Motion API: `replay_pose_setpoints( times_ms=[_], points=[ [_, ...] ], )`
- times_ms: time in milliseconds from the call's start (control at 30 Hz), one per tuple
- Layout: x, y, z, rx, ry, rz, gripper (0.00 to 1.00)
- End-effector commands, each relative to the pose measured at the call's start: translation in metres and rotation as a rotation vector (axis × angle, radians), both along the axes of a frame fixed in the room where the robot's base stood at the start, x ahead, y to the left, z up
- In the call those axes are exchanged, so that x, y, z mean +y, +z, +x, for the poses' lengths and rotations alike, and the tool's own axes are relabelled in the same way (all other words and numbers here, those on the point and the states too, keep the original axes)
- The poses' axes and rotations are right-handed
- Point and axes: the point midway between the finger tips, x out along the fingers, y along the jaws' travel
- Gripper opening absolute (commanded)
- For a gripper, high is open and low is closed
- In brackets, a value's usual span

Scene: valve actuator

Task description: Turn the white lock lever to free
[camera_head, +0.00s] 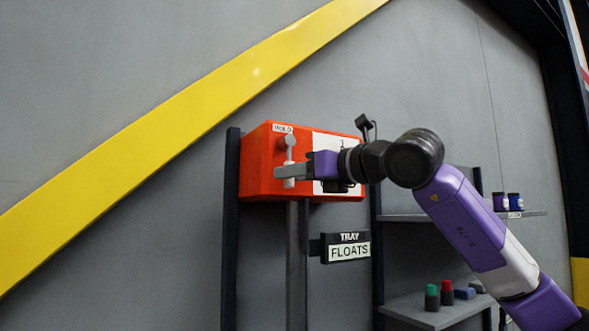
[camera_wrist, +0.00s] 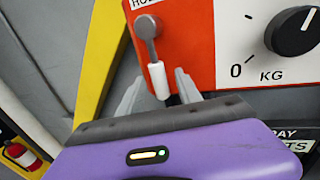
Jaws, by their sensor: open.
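The lock lever (camera_head: 290,157) is on the front of an orange box (camera_head: 262,165), left of its white panel. In the wrist view the lever has a grey round pivot and arm and a white handle (camera_wrist: 158,79) hanging down, slightly tilted. My gripper (camera_head: 285,172) is at the lever's lower part. In the wrist view my gripper (camera_wrist: 156,88) is open, with one grey finger on each side of the white handle. I cannot tell whether either finger touches it. The label above the lever is only partly readable.
A black dial (camera_wrist: 293,32) with "0" and "KG" sits right of the lever. A sign reading "TRAY FLOATS" (camera_head: 346,247) hangs below the box. Shelves (camera_head: 440,312) with small bottles stand at the right. A yellow stripe (camera_head: 150,135) crosses the wall.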

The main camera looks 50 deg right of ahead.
Motion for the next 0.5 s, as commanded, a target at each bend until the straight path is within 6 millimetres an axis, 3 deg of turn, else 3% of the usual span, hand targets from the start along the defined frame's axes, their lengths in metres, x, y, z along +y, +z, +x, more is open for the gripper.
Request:
replay_pose_setpoints(
  times_ms=[267,500],
  points=[
    [0.0003,-0.0004,0.0021,-0.001,0.001,0.000,0.41],
    [0.0004,-0.0004,0.0019,0.000,0.001,0.000,0.00]
  ],
)
